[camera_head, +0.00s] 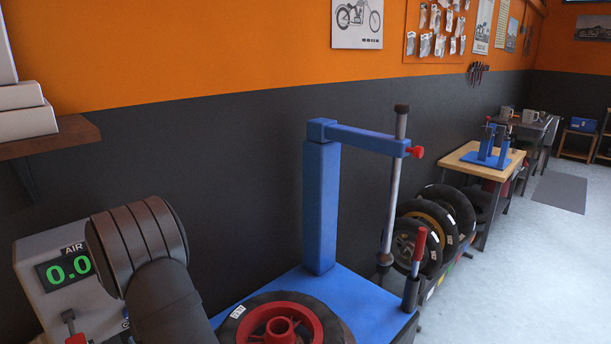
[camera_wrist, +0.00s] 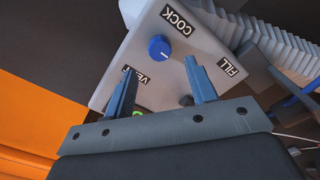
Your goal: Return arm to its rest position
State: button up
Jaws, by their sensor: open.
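My gripper (camera_wrist: 159,66) shows in the wrist view with its two blue fingers apart and nothing between them. Its fingers overlap the picture of a light grey panel (camera_wrist: 212,43) with a blue knob (camera_wrist: 159,48). Labels read COCK and FILL, and a third label is partly hidden by the left finger. I cannot tell whether the fingers touch the panel. In the head view my dark grey arm stands at the lower left, in front of the light grey air box (camera_head: 38,252). My gripper is not visible there.
A blue tyre machine (camera_head: 320,200) with a tall post stands in the middle, a tyre (camera_head: 340,328) with a red rim on it. A wooden shelf (camera_head: 50,137) juts from the wall at left. More tyres (camera_head: 440,225) and a workbench (camera_head: 478,165) stand beyond.

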jog(key=w+a+m, duration=0.4)
jog(key=m, duration=1.2)
jog(key=shift+w+m, duration=0.2)
jog(key=shift+m, duration=0.2)
jog(key=shift+a, duration=0.1)
dwell(0.3)
dwell(0.4)
jog(key=n, duration=0.9)
dwell(0.3)
jog(key=shift+n, duration=0.3)
jog(key=shift+m, duration=0.4)
